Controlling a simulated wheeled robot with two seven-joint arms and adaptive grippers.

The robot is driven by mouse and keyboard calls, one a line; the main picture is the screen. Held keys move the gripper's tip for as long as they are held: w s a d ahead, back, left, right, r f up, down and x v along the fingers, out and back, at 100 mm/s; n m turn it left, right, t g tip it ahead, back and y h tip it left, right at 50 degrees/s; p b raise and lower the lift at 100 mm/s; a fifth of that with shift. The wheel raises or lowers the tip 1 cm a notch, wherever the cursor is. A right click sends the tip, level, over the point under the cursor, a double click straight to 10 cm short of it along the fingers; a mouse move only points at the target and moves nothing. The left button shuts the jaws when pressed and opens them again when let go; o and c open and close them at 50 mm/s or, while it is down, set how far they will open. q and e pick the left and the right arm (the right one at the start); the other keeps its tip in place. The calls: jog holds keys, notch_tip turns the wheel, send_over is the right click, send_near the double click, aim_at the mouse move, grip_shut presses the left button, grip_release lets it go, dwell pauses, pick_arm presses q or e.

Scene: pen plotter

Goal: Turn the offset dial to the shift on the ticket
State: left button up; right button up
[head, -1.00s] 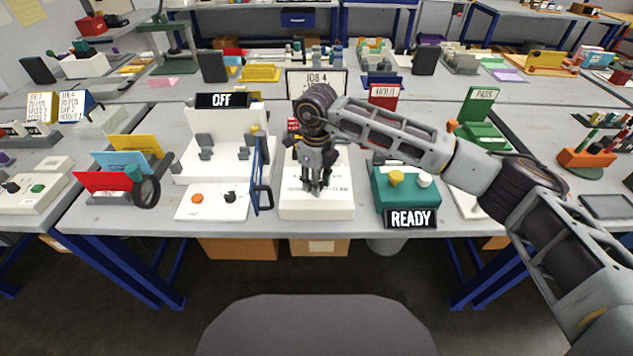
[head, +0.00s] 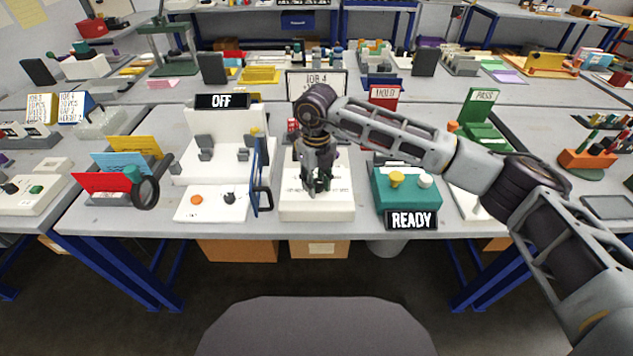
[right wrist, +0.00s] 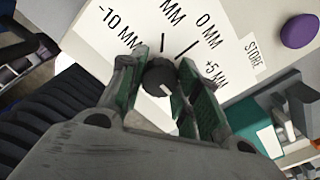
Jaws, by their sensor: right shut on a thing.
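The offset dial (right wrist: 158,76) is a small dark round knob with a white mark, on a white sloped panel. Printed shifts stand around it, including -10 MM, 0 MM and +5 MM; one number is cut off. My right gripper (right wrist: 163,72) is shut on the dial, fingers on both sides. In the head view my right gripper (head: 316,186) points down over the white dial box (head: 318,209) and hides the dial. The ticket (head: 327,77) stands behind it; JOB 4 reads, but its lower lines are too small or covered by my arm. My left gripper is not seen.
A purple button (right wrist: 299,33) sits by the STORE label.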

aim_at(316, 182)
jog(key=shift+r, duration=0.1)
jog(key=o, duration=1.1)
jog(key=shift+c, duration=0.2)
notch_tip(316, 182, up, 12)
dwell(0.6)
